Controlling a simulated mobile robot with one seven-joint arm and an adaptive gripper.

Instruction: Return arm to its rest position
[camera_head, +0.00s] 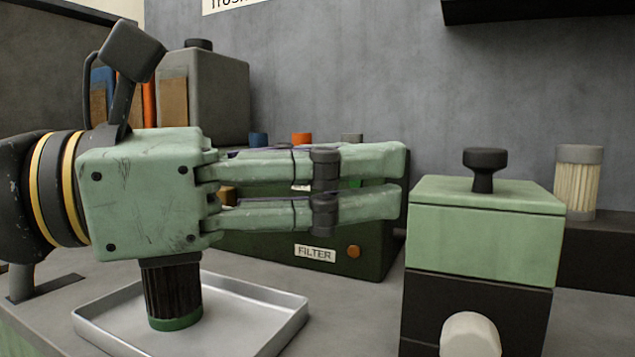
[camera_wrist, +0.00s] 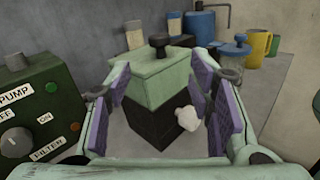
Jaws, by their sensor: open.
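My gripper (camera_head: 400,178) is a pale green hand with long fingers, stretched out to the right in the head view. Its fingertips end just left of a green and black box (camera_head: 485,230) with a black knob on its lid. In the wrist view my gripper (camera_wrist: 160,108) is open, with purple pads on both sides and nothing held between them. The box (camera_wrist: 160,85) shows beyond and between the fingers there, with a white knob on its front. I cannot tell the exact gap between the fingers and the box.
A metal tray (camera_head: 270,313) with a dark ribbed cylinder (camera_head: 172,295) standing in it lies below my gripper. A dark green control box (camera_head: 330,262) labelled FILTER stands behind the fingers. A yellow mug (camera_wrist: 258,46) and a blue container (camera_wrist: 200,28) stand farther back.

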